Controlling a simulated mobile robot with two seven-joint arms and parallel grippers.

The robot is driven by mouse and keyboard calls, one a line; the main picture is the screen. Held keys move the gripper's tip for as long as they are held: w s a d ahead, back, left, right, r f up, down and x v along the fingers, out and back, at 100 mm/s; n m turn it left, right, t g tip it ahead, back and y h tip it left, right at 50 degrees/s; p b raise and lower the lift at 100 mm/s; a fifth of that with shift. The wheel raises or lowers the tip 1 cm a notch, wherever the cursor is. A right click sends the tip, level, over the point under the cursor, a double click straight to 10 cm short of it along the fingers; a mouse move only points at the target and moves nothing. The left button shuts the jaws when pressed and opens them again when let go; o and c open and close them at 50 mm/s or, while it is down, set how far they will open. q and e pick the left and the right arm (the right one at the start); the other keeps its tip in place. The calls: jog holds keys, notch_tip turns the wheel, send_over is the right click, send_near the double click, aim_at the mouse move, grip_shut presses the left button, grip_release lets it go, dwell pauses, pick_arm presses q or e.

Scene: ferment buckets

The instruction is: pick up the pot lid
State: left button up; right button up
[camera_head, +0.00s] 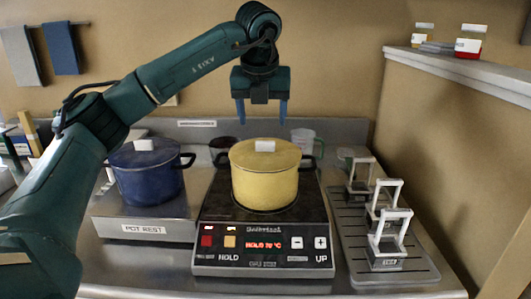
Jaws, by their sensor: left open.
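A yellow pot (264,186) stands on a black and silver hot plate (262,240) in the middle. A blue pot (150,183) with a blue lid (128,157) and a whitish knob stands on the steel pot rest at the left. My left gripper (262,117) points down above and slightly behind the yellow pot. Its two blue fingers are apart and empty, clear of the lid. My right gripper is not in view.
The hot plate's display reads "HOLD 72 °C". A clear measuring cup (303,140) and a dark pot are behind the yellow pot. Cloths hang upper left.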

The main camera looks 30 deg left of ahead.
aim_at(265, 152)
pick_arm(q)
jog(key=shift+d+p+x, duration=0.2)
jog(key=shift+p+x, duration=0.4)
jog(key=shift+x, duration=2.9)
jog(key=shift+c, duration=0.5)
jog(key=shift+w, duration=0.1)
jog(key=c, duration=1)
